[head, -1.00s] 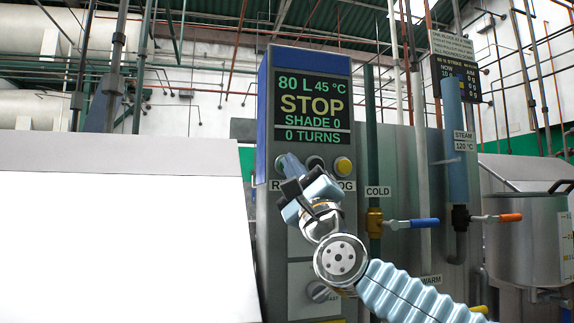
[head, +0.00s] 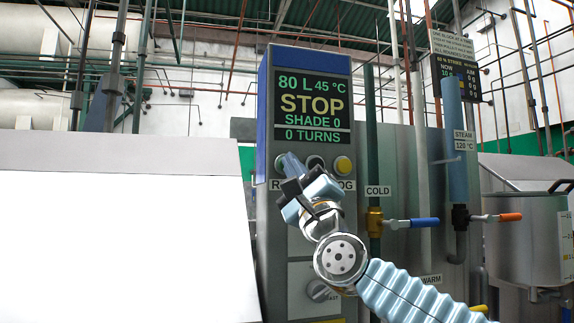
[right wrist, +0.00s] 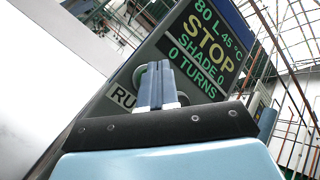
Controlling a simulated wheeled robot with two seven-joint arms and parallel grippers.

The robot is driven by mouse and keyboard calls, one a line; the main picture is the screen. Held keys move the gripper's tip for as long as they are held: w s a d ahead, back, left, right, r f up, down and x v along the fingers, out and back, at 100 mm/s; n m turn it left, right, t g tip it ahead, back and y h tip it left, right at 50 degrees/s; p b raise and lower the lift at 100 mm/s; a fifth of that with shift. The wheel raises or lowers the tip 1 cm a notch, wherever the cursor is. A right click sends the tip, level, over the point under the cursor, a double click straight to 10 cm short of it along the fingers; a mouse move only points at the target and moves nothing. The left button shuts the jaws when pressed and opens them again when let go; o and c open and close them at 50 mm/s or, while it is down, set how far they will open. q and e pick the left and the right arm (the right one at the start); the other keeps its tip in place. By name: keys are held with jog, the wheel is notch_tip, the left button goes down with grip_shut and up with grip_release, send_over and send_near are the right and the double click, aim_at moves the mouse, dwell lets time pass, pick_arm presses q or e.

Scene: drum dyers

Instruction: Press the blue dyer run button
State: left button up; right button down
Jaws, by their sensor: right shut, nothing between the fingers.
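The blue-edged dyer control panel (head: 262,105) stands in the middle of the head view. Its screen (head: 309,106) reads STOP, 0 TURNS. My right gripper (head: 286,163) is shut and empty, its fingertips over the left end of the button row below the screen. The run button itself is hidden behind the fingers in the head view. In the right wrist view the closed fingers (right wrist: 155,70) point at the panel beside the RU… label (right wrist: 122,98), with a grey rounded rim partly showing around them. Whether they touch the button I cannot tell. My left gripper is out of view.
A yellow button (head: 343,165) sits to the right on the same row, above the partly covered JOG label. A knob (head: 319,291) is lower down. The cold pipe's blue-handled valve (head: 412,224) and a steam pipe (head: 456,140) stand right of the panel. A large white surface (head: 120,245) fills the left.

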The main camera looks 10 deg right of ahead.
jog(key=shift+w, duration=0.15)
dwell(0.5)
jog(key=shift+w, duration=0.3)
